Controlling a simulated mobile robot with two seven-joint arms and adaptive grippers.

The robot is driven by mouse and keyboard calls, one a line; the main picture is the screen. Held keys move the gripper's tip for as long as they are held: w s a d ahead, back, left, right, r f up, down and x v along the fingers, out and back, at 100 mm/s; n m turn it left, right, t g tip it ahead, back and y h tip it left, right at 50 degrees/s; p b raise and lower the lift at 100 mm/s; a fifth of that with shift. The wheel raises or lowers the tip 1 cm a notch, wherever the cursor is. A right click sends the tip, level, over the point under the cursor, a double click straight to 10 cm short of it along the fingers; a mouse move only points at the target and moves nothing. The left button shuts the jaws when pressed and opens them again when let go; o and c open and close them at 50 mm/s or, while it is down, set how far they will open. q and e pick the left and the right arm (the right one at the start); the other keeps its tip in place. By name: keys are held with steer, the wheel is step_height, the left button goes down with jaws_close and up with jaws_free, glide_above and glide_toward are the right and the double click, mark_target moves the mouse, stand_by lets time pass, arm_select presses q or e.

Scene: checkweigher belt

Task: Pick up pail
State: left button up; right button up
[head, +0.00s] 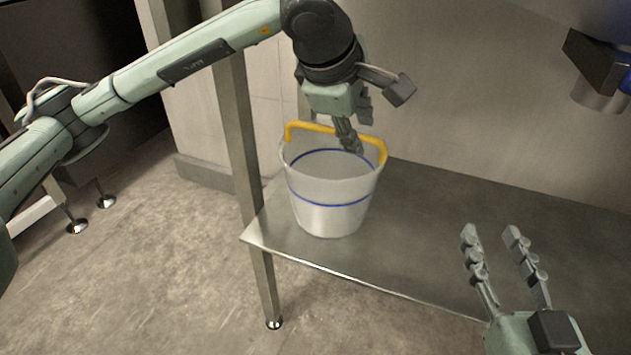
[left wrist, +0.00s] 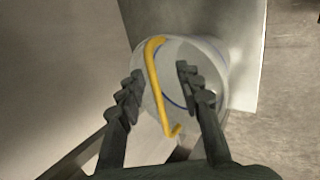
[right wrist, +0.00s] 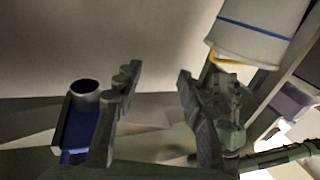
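The pail (head: 330,207) is white and translucent with blue bands and a raised yellow handle. It stands upright near the left end of the metal shelf (head: 440,224). My left gripper (head: 350,146) is above the pail, pointing down at the handle (head: 335,129). In the left wrist view the fingers (left wrist: 158,85) are open, with the yellow handle (left wrist: 155,80) between them. Whether they touch it I cannot tell. The right wrist view shows the pail (right wrist: 258,30) at upper right. My right gripper (head: 494,240) is open and empty, in front of the shelf's right part.
A metal post (head: 240,150) stands at the shelf's left end, with a wall (head: 450,90) behind. A dark and blue fixture (head: 600,75) hangs at upper right. The shelf right of the pail is clear.

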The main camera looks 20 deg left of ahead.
arm_select(q)
steer(key=shift+y, duration=0.6)
steer(key=w+a+f, duration=0.4)
steer(key=shift+w+a+f+b, duration=0.25)
steer(key=shift+w+b, duration=0.05)
steer(key=shift+w, duration=0.1)
jaws_close()
arm_select(e)
steer(key=shift+s+a+r+t+y, duration=0.1)
steer(key=shift+a+r+t+y, duration=0.3)
steer(key=shift+r, duration=0.35)
steer(key=shift+a+r+t+y, duration=0.2)
steer(key=shift+a+r+t, duration=0.1)
steer(key=shift+a+r, duration=0.3)
steer(key=shift+d+r, duration=0.1)
steer(key=shift+d, duration=0.05)
